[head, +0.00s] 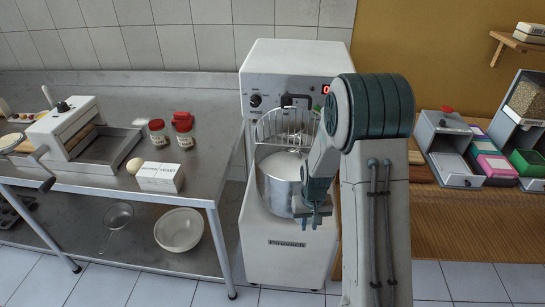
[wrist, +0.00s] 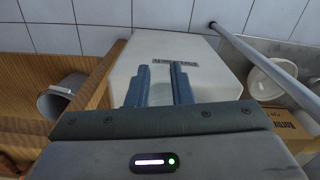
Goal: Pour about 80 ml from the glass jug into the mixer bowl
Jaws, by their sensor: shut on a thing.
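The mixer (head: 268,245) is a white floor machine with a control panel and a lit red display. Its steel mixer bowl (head: 270,192) holds something pale and sits under a wire guard (head: 285,124). My gripper (head: 314,221) is at the right front of the bowl, fingers pointing down, partly covering the bowl's side. In the wrist view, its two fingers (wrist: 160,87) stand a little apart over the mixer's white base (wrist: 200,50). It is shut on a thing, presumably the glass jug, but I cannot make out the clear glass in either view.
A steel table (head: 110,190) at left carries a dough roller, two red-lidded jars (head: 158,133), a small carton (head: 160,177) and an egg. A bowl (head: 179,229) sits on its lower shelf. At right, a wooden bench (head: 470,215) holds bins and coloured boxes. Tiled floor shows in front.

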